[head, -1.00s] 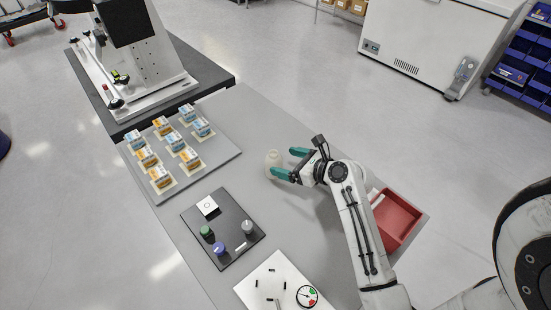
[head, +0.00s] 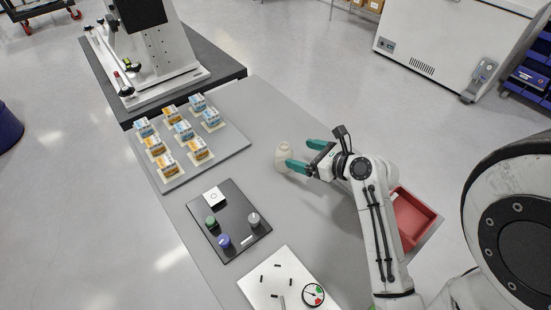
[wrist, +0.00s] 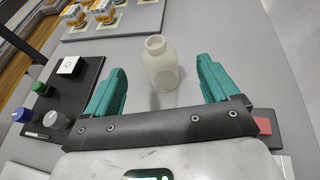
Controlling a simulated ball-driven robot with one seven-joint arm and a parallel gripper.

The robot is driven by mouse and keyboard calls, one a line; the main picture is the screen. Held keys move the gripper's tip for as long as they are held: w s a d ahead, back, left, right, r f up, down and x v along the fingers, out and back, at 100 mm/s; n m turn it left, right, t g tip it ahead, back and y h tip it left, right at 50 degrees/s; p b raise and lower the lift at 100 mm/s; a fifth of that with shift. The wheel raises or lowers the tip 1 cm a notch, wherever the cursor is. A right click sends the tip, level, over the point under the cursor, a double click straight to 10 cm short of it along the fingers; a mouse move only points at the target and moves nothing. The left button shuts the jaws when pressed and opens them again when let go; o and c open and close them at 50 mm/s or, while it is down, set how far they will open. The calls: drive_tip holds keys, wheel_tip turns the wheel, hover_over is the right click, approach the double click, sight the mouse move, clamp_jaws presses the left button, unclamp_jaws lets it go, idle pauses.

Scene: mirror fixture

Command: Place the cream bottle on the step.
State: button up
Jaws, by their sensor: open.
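The cream bottle (head: 283,158) stands on the grey table, right of the board with boxes. In the wrist view the bottle (wrist: 163,72) shows its open mouth and lies between the lines of the two fingers, with clear gaps on both sides. My gripper (head: 300,154) is open with teal fingers and holds nothing. In the head view its lower fingertip overlaps the bottle's right edge; I cannot tell if they touch. The open fingers also show in the wrist view (wrist: 162,70). I cannot tell for sure which surface is the step.
A grey board (head: 226,152) with several small boxes is left of the bottle. A black panel with knobs (head: 238,237) and a white plate with a gauge (head: 284,292) lie nearer. A red bin (head: 411,220) is right of my arm. A white machine (head: 160,75) stands behind.

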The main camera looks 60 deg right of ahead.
sight(279, 150)
drive_tip(key=x, duration=0.4)
drive_tip(key=shift+r, duration=0.1)
drive_tip(key=shift+f+x, duration=0.15)
drive_tip(key=shift+x, duration=1.25)
drive_tip(key=shift+f+x, duration=0.1)
drive_tip(key=shift+x, duration=1.35)
drive_tip(key=shift+s+a, duration=0.1)
drive_tip(key=shift+a, duration=0.1)
drive_tip(key=shift+c, duration=0.2)
drive_tip(key=c, duration=1.1)
drive_tip(key=shift+r, duration=0.1)
